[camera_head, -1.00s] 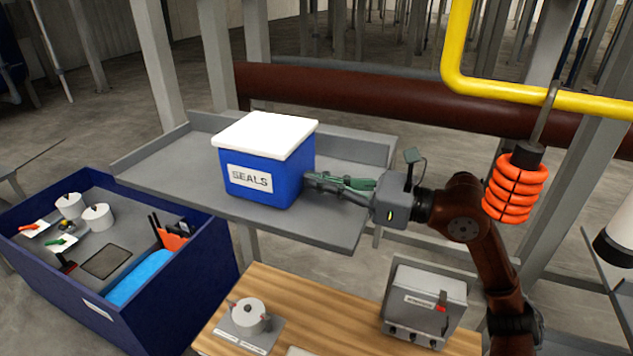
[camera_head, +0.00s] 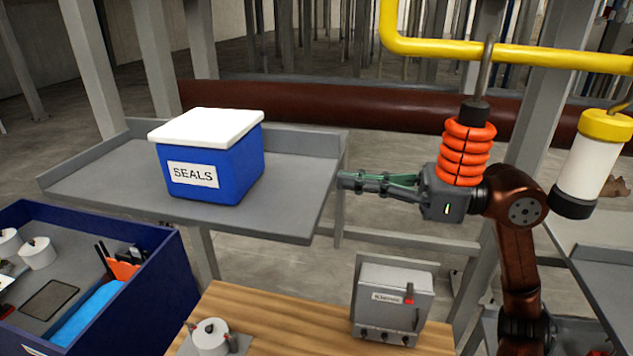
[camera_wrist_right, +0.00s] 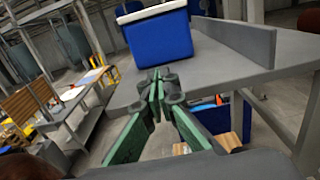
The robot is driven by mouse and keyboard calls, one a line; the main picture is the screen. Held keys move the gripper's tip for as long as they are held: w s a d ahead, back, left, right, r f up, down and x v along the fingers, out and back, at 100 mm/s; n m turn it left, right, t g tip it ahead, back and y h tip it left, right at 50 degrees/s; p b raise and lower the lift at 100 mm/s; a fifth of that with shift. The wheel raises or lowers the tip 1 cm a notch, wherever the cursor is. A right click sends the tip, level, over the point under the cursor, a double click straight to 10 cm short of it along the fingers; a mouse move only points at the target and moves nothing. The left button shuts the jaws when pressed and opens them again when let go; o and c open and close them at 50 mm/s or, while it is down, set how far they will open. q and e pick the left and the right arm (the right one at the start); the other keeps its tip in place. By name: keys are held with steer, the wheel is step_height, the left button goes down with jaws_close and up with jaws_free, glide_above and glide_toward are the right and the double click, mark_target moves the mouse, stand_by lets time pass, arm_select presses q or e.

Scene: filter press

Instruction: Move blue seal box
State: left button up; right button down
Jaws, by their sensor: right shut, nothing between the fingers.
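The blue seal box (camera_head: 212,165) with a white lid and a SEALS label stands upright on the grey shelf (camera_head: 100,183), left of centre in the head view. In the right wrist view the blue box (camera_wrist_right: 158,38) shows beyond the fingers, near the top. My right gripper (camera_head: 342,181) is shut and empty. It is just off the shelf's right end, clear of the box, with a gap of bare shelf between them. The green-padded fingers (camera_wrist_right: 157,80) meet at their tips in the wrist view. My left gripper is not in view.
A dark blue bin (camera_head: 165,270) with parts stands at lower left. A wooden bench (camera_head: 270,318) carries a grey control box (camera_head: 392,303). An orange coil (camera_head: 466,152) hangs beside my right wrist. A yellow pipe (camera_head: 500,52) runs above. The shelf has a raised back edge.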

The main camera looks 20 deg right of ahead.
steer(key=s+d+r+b, duration=0.1)
steer(key=s+d+r, duration=0.2)
steer(key=s+d, duration=0.3)
steer(key=p, duration=0.8)
glide_toward(250, 154)
steer(key=x, duration=0.5)
steer(key=shift+a+r, duration=0.25)
steer(key=shift+a, duration=0.05)
steer(key=shift+w+a+f+p, duration=0.15)
steer(key=shift+w+a+p, duration=0.2)
steer(key=shift+w+a, duration=0.15)
